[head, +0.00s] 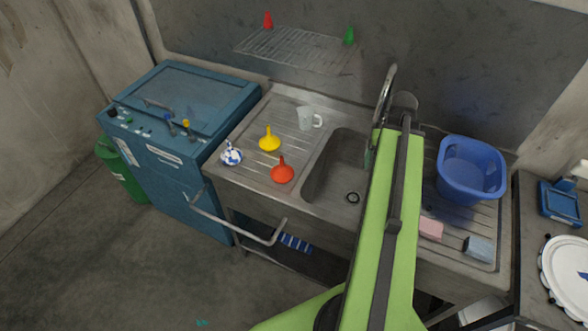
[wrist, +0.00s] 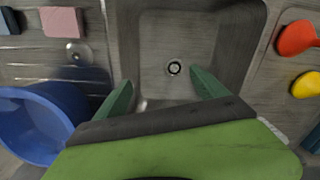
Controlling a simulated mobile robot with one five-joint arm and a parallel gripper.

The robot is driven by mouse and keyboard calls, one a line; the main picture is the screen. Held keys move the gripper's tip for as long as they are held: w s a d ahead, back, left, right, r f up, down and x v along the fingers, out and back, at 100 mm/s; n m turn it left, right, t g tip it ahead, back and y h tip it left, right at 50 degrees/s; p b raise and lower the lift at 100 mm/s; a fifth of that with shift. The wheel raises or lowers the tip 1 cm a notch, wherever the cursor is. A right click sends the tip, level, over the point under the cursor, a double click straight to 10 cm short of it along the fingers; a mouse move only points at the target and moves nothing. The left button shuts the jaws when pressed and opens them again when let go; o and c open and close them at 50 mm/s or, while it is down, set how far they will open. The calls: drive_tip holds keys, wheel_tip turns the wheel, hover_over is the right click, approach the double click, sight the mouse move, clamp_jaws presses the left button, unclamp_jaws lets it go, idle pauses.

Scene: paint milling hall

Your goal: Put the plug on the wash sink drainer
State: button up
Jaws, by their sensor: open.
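The sink basin (head: 332,171) is sunk into a steel unit, with a ridged drainer on each side: the left drainer (head: 246,177) and the right drainer (wrist: 87,15). In the basin floor is a small dark ring with a pale centre (head: 353,198), also in the wrist view (wrist: 175,68); I cannot tell whether it is the bare drain or the plug. A small shiny round piece (wrist: 78,53) lies on the right drainer, between pink sponge and blue tub; it may be the plug. My gripper (wrist: 161,92) is open and empty above the basin; my arm hides part of the unit.
The blue tub (head: 470,170), pink sponge (head: 430,229) and blue-grey block (head: 479,249) crowd the right drainer. Yellow funnel (head: 269,140), red funnel (head: 282,172), white mug (head: 307,118) and blue-white item (head: 231,155) stand left. The tap (head: 386,90) rises behind the basin.

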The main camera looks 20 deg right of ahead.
drive_tip(key=w+a+n, duration=0.2)
drive_tip(key=w+a, duration=0.2)
drive_tip(key=a, duration=0.8)
drive_tip(key=w+a+n, duration=0.2)
drive_tip(key=w+a, duration=0.2)
drive_tip(key=a, duration=0.9)
drive_tip(key=w+a+n, duration=0.2)
drive_tip(key=w+a, duration=0.3)
drive_tip(key=a, duration=0.7)
drive_tip(key=shift+a+n, duration=0.25)
drive_tip(key=shift+n, duration=0.15)
wheel_tip(320, 180, down, 7)
drive_tip(key=b, duration=0.7)
drive_tip(key=shift+r, duration=0.1)
drive_tip(key=shift+c, duration=0.4)
